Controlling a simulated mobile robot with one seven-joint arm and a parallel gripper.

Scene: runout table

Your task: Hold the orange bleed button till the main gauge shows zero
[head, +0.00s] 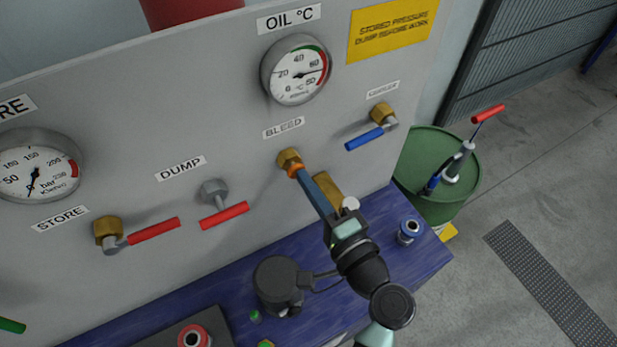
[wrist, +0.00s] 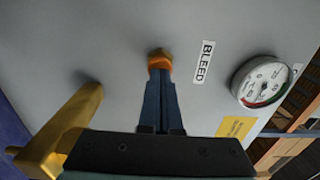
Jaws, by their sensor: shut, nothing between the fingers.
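The orange bleed button (head: 297,170) sits on a brass fitting (head: 288,158) under the BLEED label on the grey panel. It also shows in the wrist view (wrist: 160,63). My gripper (head: 301,177) is shut and empty, its blue fingertips against or just short of the button; how far the button is pressed I cannot tell. A bar gauge (head: 40,172) at the left edge, its label cut off to "RE", has its needle pointing down, near the low end. I cannot tell whether it is the main gauge. No gauge reads "main" in view.
An OIL °C gauge (head: 296,70) is above the button. Red-handled DUMP (head: 223,215) and STORE (head: 153,230) valves are left; a blue-handled valve (head: 365,138) is right. A blue bench (head: 215,285) runs below, with a black capped fitting (head: 278,283). A green drum (head: 440,165) stands right.

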